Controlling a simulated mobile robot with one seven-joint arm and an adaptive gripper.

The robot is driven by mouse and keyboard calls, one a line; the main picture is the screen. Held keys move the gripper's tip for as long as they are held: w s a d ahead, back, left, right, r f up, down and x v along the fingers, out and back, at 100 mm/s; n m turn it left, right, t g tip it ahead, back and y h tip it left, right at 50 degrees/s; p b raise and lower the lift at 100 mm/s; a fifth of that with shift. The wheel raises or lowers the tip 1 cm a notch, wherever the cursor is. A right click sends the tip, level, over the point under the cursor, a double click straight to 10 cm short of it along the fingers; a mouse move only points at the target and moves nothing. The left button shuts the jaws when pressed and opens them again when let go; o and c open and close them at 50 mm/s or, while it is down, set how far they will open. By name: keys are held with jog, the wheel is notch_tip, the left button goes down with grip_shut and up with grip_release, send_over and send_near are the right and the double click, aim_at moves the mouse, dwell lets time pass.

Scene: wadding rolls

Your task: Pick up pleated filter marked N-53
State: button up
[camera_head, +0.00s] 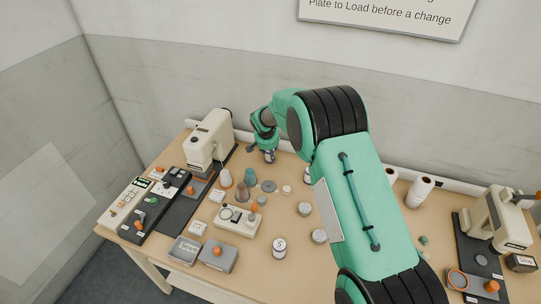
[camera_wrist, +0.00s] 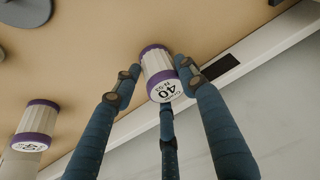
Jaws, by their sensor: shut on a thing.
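The pleated filter marked N-53 (camera_wrist: 157,67) is a white ribbed cylinder with purple bands and a label reading 40 and N-53. It sits between the fingertips of my gripper (camera_wrist: 158,80) in the wrist view, and the gripper is shut on it. In the head view my gripper (camera_head: 269,154) is over the back of the table near the wall, and the filter is small and mostly covered there. Whether the filter touches the table is hard to tell. A second similar purple-banded filter (camera_wrist: 36,126) stands apart at the left of the wrist view.
The wooden table (camera_head: 330,267) holds several small jars and knobs in its middle. A cream machine (camera_head: 207,139) stands left of my gripper, with control boxes (camera_head: 160,200) before it. White rolls (camera_head: 420,190) and another machine (camera_head: 497,220) stand at right. The wall is close behind.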

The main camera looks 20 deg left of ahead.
jog(key=shift+r, duration=0.1)
notch_tip(320, 180, up, 3)
jog(key=shift+r+p, duration=0.15)
jog(key=shift+p, duration=0.35)
jog(key=shift+s+d+r, duration=0.1)
jog(key=shift+s+d, duration=0.05)
jog(key=shift+s, duration=0.1)
jog(key=s+d+r+p, duration=0.1)
jog(key=s+d, duration=0.7)
jog(key=s, duration=0.5)
jog(key=shift+r, duration=0.15)
jog(key=shift+s, duration=0.1)
jog(key=shift+d, duration=0.1)
